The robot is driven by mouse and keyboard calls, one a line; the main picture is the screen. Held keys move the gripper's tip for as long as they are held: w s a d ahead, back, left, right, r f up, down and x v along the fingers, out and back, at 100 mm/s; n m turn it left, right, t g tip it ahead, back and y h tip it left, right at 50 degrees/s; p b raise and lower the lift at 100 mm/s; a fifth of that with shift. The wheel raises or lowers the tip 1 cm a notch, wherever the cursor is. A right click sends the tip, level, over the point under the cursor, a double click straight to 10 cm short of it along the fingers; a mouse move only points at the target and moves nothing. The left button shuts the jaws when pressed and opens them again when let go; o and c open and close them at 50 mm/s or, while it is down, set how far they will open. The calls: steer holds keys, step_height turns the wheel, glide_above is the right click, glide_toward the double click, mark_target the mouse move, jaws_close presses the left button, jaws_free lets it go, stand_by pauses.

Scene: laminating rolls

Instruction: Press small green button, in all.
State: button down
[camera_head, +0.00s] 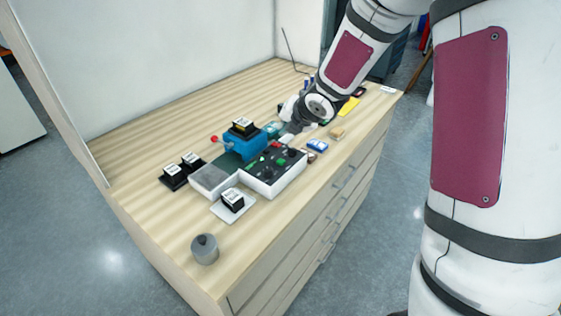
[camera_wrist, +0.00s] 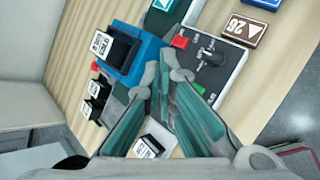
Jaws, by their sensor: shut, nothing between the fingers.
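A white control box with a black top (camera_head: 269,175) stands on the wooden counter; its panel also shows in the wrist view (camera_wrist: 215,72). In the head view a small green spot (camera_head: 282,162) lies near the middle of the panel and another green patch (camera_head: 251,164) lies at its left edge. In the wrist view a bit of green (camera_wrist: 198,88) shows beside the right finger; the fingers hide part of the panel. My gripper (camera_wrist: 166,74) is shut and empty, above the panel's edge.
A blue device (camera_head: 238,145) with a black block on top and a red knob (camera_head: 214,139) stands left of the box. The counter's front left is mostly clear.

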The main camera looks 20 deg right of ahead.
steer(key=b, duration=0.6)
glide_above(284, 160)
step_height(284, 160, down, 7)
steer(key=shift+w+r, duration=0.15)
steer(key=shift+f+b, duration=0.6)
steer(key=shift+f, duration=0.1)
stand_by(0.6)
steer(key=shift+f+b, duration=0.35)
steer(key=shift+b, duration=0.25)
